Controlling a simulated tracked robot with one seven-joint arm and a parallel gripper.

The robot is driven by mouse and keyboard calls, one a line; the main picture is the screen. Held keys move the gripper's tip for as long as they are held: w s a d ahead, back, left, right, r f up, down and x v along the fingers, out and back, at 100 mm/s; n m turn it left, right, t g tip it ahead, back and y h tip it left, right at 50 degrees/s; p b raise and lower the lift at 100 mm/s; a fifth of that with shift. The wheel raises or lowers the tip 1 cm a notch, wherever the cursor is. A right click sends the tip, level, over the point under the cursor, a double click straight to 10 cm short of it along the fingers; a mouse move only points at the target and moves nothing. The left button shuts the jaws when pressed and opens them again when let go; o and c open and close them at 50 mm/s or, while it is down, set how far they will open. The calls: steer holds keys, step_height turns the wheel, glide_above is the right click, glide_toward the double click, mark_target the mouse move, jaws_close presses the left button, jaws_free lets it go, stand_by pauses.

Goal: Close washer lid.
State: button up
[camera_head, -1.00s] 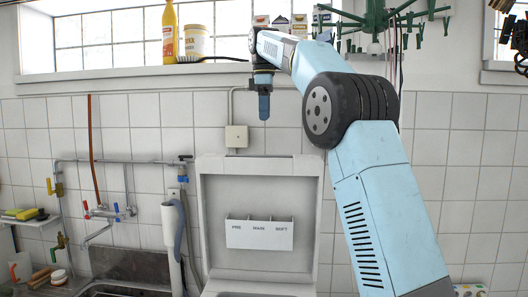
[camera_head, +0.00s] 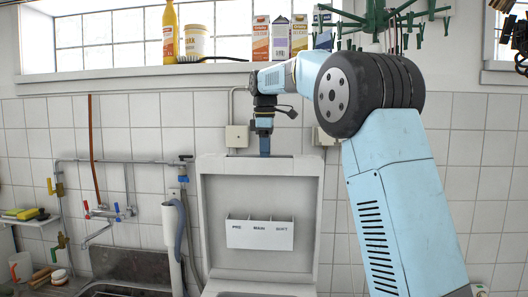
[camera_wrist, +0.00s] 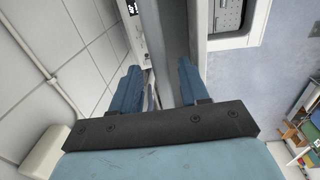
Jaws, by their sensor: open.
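The washer lid (camera_head: 216,205) stands upright against the wall side, its inner face with a white three-part dispenser (camera_head: 259,235) toward me. A little of the washer top (camera_head: 245,294) shows at the bottom edge of the head view. My gripper (camera_head: 265,146) points down at the lid's top edge, near its middle. In the wrist view my gripper (camera_wrist: 157,72) has its two blue fingers apart with nothing held. The lid (camera_wrist: 172,50) shows there as a grey band running between and beyond the fingers. Whether the fingers touch it I cannot tell.
The tiled wall (camera_head: 140,145) is close behind the lid. A sink (camera_head: 110,288) with pipes and a grey hose (camera_head: 180,240) is on the left. Bottles and cartons (camera_head: 280,38) stand on the windowsill above. A green hanging rack (camera_head: 385,18) is at upper right.

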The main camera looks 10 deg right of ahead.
steer(key=shift+c, duration=0.4)
jaws_close()
steer(key=shift+a, duration=0.1)
